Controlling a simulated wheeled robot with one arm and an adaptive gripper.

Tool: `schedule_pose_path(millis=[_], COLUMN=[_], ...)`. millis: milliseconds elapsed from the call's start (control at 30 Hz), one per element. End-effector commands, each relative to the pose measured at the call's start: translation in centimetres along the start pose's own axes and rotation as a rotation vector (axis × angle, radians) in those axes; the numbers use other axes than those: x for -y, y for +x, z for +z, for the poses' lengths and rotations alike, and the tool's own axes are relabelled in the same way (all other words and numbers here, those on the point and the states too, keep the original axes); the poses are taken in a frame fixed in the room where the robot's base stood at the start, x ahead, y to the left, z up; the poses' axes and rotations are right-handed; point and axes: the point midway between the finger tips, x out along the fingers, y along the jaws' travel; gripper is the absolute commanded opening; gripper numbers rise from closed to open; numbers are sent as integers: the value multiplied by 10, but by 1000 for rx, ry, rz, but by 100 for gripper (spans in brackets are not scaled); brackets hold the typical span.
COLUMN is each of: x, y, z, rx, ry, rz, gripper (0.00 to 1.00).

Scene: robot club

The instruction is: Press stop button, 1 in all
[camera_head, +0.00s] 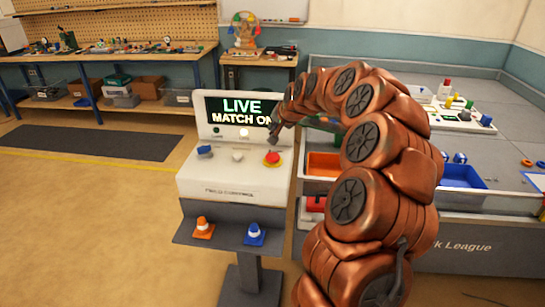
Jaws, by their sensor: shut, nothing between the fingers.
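The red stop button (272,158) sits on the right of the sloped top of a white control console (235,186). The console's screen (240,113) reads "LIVE MATCH ON", and a small white light shows under the text. My gripper (275,140) is small in this view, at the end of my copper-coloured arm. It is shut and empty, and appears close above the red button; whether it touches the button cannot be told. My arm comes up from the lower right and arches over to the console.
A blue-grey knob (205,151) and a pale knob (238,155) share the console top. An orange cone (202,228) and a blue cone (254,235) stand on the lower shelf (228,239). A grey field table (470,225) is at the right. Floor at left is clear.

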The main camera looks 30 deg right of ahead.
Motion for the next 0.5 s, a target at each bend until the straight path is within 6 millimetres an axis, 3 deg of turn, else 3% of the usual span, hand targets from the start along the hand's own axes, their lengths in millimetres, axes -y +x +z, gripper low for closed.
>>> schedule_pose_path(millis=[500], x=[-27], y=[37], z=[28], rx=[2], ry=[0], rz=[0], gripper=[0])
